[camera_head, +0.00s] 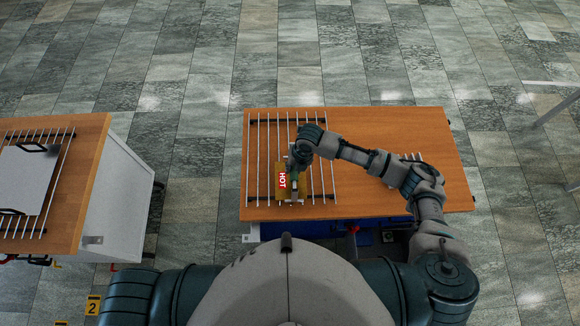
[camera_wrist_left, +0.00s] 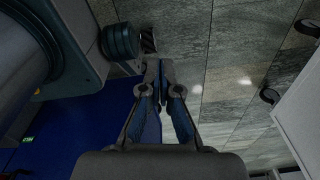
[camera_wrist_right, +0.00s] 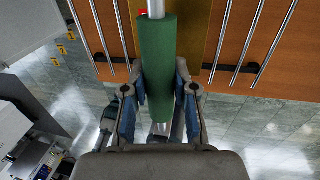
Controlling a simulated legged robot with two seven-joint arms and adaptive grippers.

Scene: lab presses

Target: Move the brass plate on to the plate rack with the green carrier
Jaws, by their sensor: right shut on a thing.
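The green carrier (camera_wrist_right: 156,75) has a green cylindrical grip on a metal rod. My right gripper (camera_head: 297,168) is shut on this grip, with a finger on each side in the right wrist view (camera_wrist_right: 158,85). My left gripper (camera_wrist_left: 161,70) is shut and empty in the left wrist view, low over the floor.
A second table (camera_head: 92,190) at the left holds a barred rack with a pale plate (camera_head: 25,180) with black handles. A small rack (camera_head: 408,157) is partly hidden by my right arm. The right side of the middle table (camera_head: 440,150) is mostly bare.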

